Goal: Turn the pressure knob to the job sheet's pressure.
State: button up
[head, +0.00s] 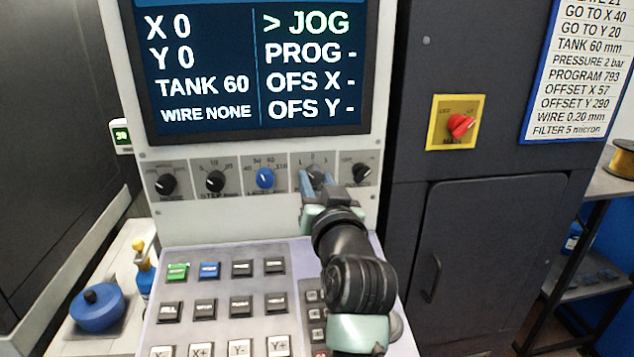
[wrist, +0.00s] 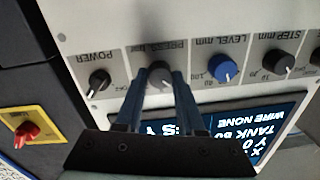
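My gripper (head: 315,183) is at this knob, with one blue finger on each side. In the wrist view my gripper's fingertips (wrist: 161,76) lie close against the knob's sides; whether they press on it is unclear. The knob's pointer is not readable. The job sheet (head: 576,70) at the right reads PRESSURE 2 bar.
The blue level knob (head: 264,178) is left of the pressure knob and the black power knob (head: 362,174) close on its right. The screen (head: 255,70) is above and the button panel (head: 218,310) below. A red switch (head: 460,125) is on the dark cabinet.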

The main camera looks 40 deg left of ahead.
grip_shut()
jog(key=shift+m, duration=0.3)
jog(key=m+p, duration=0.2)
jog(key=m, duration=0.2)
jog(key=shift+p, duration=0.4)
jog(key=shift+m+p, duration=1.05)
jog(key=shift+m, duration=1.05)
jog(key=shift+t, duration=0.3)
jog(key=o, duration=0.6)
grip_release()
